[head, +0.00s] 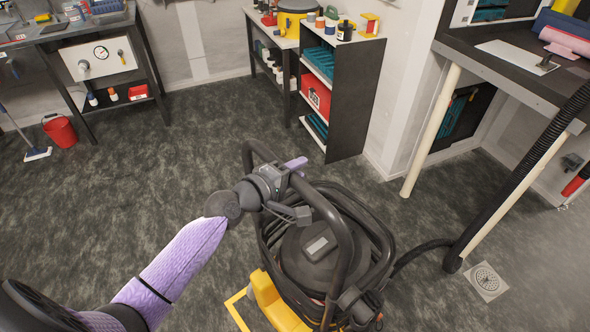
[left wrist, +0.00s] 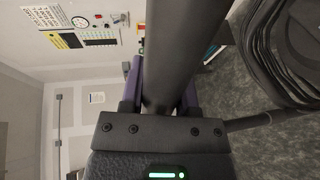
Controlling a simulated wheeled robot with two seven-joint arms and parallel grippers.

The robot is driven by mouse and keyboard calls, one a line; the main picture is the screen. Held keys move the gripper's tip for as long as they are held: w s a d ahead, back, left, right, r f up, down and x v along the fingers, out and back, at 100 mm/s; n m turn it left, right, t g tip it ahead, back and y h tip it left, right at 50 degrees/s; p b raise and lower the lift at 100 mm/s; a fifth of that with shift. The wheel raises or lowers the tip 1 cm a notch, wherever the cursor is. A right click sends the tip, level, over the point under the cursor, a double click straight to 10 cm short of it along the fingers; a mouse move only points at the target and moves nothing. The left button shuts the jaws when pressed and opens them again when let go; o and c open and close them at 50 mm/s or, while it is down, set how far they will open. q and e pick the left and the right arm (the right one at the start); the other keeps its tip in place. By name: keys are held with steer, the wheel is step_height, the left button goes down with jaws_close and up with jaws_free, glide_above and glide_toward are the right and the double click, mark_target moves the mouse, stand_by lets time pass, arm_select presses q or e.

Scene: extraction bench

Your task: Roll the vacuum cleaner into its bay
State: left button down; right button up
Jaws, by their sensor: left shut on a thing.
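The vacuum cleaner (head: 318,247) stands on the dark floor at the lower middle of the head view. It has a dark round top, a dark tubular frame and a yellow base (head: 275,300). My left gripper (head: 284,177) is shut on the frame's handle bar at its far left side. In the left wrist view the handle bar (left wrist: 172,45) runs between the purple fingers of my left gripper (left wrist: 160,88). I cannot tell which space is the bay; an open space lies under the right-hand bench (head: 500,70). My right gripper is not in view.
A black hose (head: 415,250) runs from the vacuum to a pipe at the right bench. A pale post (head: 432,130) and floor drain (head: 486,281) are near. A dark shelf unit (head: 350,100) stands behind. Floor at left is clear, with a red bucket (head: 60,131) beyond.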

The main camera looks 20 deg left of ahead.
arm_select(q)
steer(key=shift+f, duration=0.1)
steer(key=shift+c, duration=1.8)
jaws_free()
steer(key=v, duration=1)
